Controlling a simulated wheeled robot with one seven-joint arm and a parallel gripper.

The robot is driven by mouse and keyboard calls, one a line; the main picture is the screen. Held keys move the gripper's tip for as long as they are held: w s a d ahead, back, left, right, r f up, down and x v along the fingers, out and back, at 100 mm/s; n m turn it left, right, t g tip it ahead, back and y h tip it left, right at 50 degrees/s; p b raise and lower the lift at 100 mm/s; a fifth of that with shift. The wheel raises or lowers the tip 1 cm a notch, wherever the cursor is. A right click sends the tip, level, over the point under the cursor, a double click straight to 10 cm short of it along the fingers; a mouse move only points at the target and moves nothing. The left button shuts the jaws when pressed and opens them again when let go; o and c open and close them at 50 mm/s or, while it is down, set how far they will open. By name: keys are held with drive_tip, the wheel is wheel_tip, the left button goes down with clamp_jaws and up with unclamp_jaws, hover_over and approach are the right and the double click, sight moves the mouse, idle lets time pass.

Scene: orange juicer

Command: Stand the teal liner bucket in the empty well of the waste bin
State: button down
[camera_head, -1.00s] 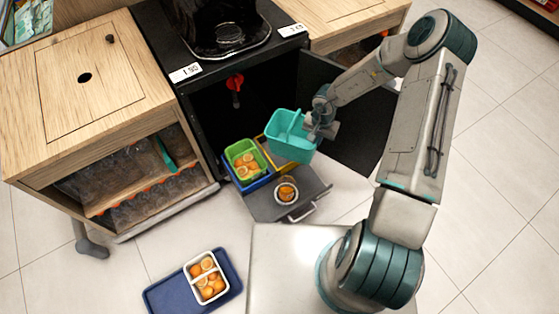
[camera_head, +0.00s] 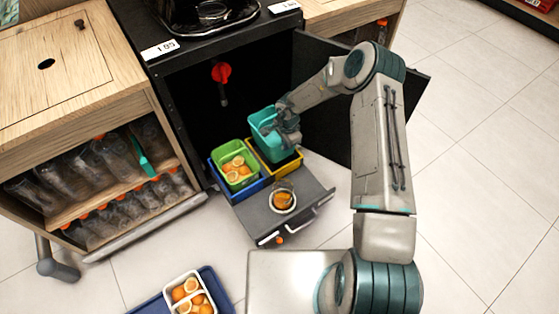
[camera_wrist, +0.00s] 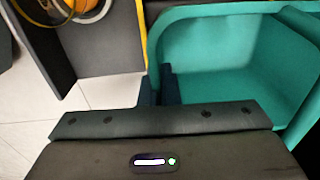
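The teal liner bucket (camera_head: 266,141) is held upright over the yellow well (camera_head: 286,166) of the waste bin, its lower part hidden behind the well's front wall. I cannot tell whether it touches the well's floor. My gripper (camera_head: 288,124) is shut on the bucket's right-hand wall. In the wrist view, the bucket (camera_wrist: 235,60) fills the right side, with its wall between my fingers (camera_wrist: 160,85). The blue well (camera_head: 252,188) beside it holds a green bucket (camera_head: 222,176) with orange halves.
A grey pull-out tray (camera_head: 262,222) with a cup of orange pieces (camera_head: 283,199) lies in front of the wells. The open black door (camera_head: 322,118) stands behind my arm. A blue tray (camera_head: 216,288) with a white container (camera_head: 180,277) lies on the floor.

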sight(286, 157)
wheel_tip(286, 157, down, 8)
drive_tip(key=b, duration=0.2)
drive_tip(key=shift+b, duration=0.35)
drive_tip(key=shift+f, duration=0.15)
drive_tip(key=c, duration=1.7)
unclamp_jaws()
